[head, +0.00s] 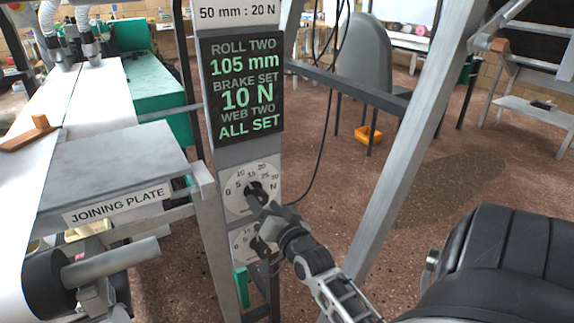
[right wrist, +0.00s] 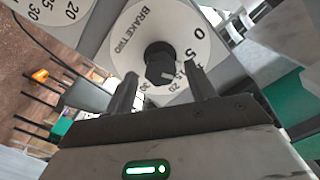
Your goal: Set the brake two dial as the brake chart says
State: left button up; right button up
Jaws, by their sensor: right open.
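The brake two dial (head: 235,204) is the upper white dial on the grey column. In the right wrist view the dial (right wrist: 205,45) reads BRAKE TWO, and its black knob (right wrist: 158,62) carries a white mark; I cannot tell exactly which number it meets. My right gripper (head: 265,207) is at this dial, open, with its fingers (right wrist: 169,88) on either side of the knob and not closed on it. The screen (head: 241,90) reads roll two 105 mm, brake set 10 N, web two all set. The brake chart (head: 238,13) shows only its line 50 mm : 20 N. My left gripper is out of view.
A second dial (head: 236,240) sits just below, partly behind my right arm. The joining plate (head: 110,165) and white paper stand left of the column. A slanted grey beam (head: 405,150) and a black seat-like shape (head: 500,260) are to the right.

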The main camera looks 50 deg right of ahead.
jog(key=v, duration=1.2)
jog(key=shift+s, duration=0.4)
pick_arm(q)
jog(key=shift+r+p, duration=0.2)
jog(key=shift+p, duration=0.1)
pick_arm(e)
jog(key=shift+w+a, duration=0.1)
jog(key=shift+a, duration=0.05)
pick_arm(q)
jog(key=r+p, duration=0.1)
jog(key=p, duration=0.2)
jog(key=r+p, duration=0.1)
jog(key=p, duration=0.2)
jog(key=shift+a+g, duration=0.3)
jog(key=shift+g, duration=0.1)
pick_arm(e)
jog(key=s+a+f+n+g+y, duration=0.2)
jog(key=a+n, duration=0.4)
jog(key=a, duration=0.5)
jog(key=s+a+f+n+g+y, duration=0.2)
jog(key=a+n+g+y, duration=0.2)
jog(key=a, duration=0.8)
jog(key=n+y, duration=0.2)
jog(key=y, duration=0.1)
jog(key=shift+f+n+g, duration=0.15)
jog(key=shift+n+g, duration=0.15)
jog(key=shift+n, duration=0.1)
